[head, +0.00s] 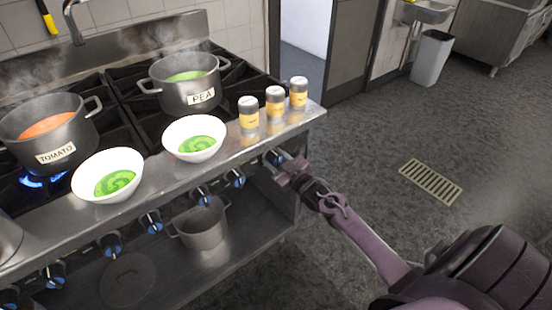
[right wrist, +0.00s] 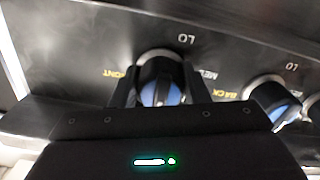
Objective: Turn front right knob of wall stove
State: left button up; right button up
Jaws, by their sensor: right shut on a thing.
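The wall stove (head: 262,152) has a steel front panel with a row of black and blue knobs. The knob at the far right end (head: 276,157) is partly hidden by my right gripper (head: 284,167). In the right wrist view this knob (right wrist: 160,82) sits between the two dark fingers of my right gripper (right wrist: 160,92), which is shut on it. "FRONT" is printed beside it, upside down in this view. A neighbouring knob (right wrist: 274,103), marked "BACK", stands apart to the right. My left gripper is not in view.
A tomato pot (head: 75,133) and a pea pot (head: 180,98) steam on the burners; a blue flame burns under the tomato pot. Two white bowls (head: 78,186) (head: 172,147) and three shakers (head: 275,104) stand along the front ledge.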

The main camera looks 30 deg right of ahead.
aim_at(280, 164)
jog(key=shift+f+m, duration=0.1)
jog(key=shift+m, duration=0.3)
jog(key=o, duration=1)
jog(key=shift+c, duration=0.2)
jog(key=s, duration=0.8)
jog(key=shift+d, duration=0.3)
jog(key=shift+w, duration=0.1)
